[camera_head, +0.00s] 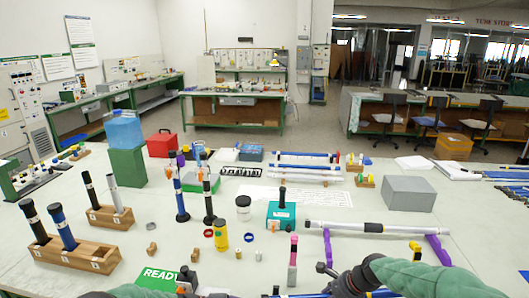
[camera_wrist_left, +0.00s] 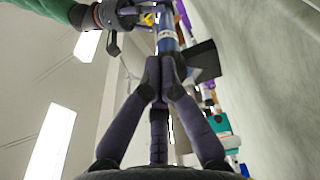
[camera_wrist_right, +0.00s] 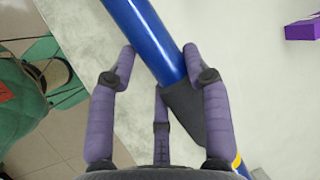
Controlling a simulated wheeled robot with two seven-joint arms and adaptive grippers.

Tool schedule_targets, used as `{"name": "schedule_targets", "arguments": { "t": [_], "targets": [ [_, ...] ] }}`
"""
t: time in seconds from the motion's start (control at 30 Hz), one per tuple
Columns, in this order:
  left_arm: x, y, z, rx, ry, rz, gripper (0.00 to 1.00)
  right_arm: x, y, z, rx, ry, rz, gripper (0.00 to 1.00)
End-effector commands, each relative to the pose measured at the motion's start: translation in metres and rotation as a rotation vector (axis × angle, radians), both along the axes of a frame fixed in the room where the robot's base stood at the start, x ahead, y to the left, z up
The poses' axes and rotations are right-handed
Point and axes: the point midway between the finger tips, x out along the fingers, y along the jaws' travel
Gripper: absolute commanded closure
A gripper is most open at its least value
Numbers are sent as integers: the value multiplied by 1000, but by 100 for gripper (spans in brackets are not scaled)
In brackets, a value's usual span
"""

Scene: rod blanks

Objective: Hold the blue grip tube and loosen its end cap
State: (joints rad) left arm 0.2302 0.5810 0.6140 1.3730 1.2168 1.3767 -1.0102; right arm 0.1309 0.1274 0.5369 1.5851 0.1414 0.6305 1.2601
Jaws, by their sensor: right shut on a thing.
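The blue grip tube (camera_wrist_right: 158,45) runs diagonally through the right wrist view, with a dark sleeve and a yellow ring towards the lower right. My right gripper (camera_wrist_right: 158,52) is shut around the blue part. In the head view the right gripper (camera_head: 345,283) is at the bottom edge, where most of the tube is cut off. In the left wrist view the tube (camera_wrist_left: 168,44) points towards my left gripper (camera_wrist_left: 161,66), whose fingertips are close together at its near end. Whether they touch it is hidden. I cannot make out the end cap clearly.
A pale tube (camera_head: 375,229) rests on purple stands (camera_head: 327,248). A teal box (camera_head: 281,216), yellow bottle (camera_head: 220,236) and READY sign (camera_head: 160,279) stand nearby. Wooden blocks (camera_head: 75,255) hold upright tubes at the left.

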Motion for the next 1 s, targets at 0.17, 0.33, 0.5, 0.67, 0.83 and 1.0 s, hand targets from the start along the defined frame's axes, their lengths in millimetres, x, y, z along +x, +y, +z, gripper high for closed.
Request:
{"name": "schedule_targets", "arguments": {
  "t": [0.17,0.33,0.5,0.67,0.83,1.0],
  "targets": [
    [-2,0,0,0,1,0,100,0,0,1,0,-2,-1,86],
    [-7,0,0,0,1,0,100,1,0,1,0,-2,-1,86],
    [-8,6,0,0,0,2,100,1,0,1,0,-2,-1,86],
    [-8,23,0,0,0,2,100,1,0,1,0,-2,-1,86],
    [-9,40,0,0,0,2,100,1,0,1,0,-2,-1,86],
    [-9,55,0,1,0,2,100,1,0,1,0,-2,-1,86]
  ]
}}
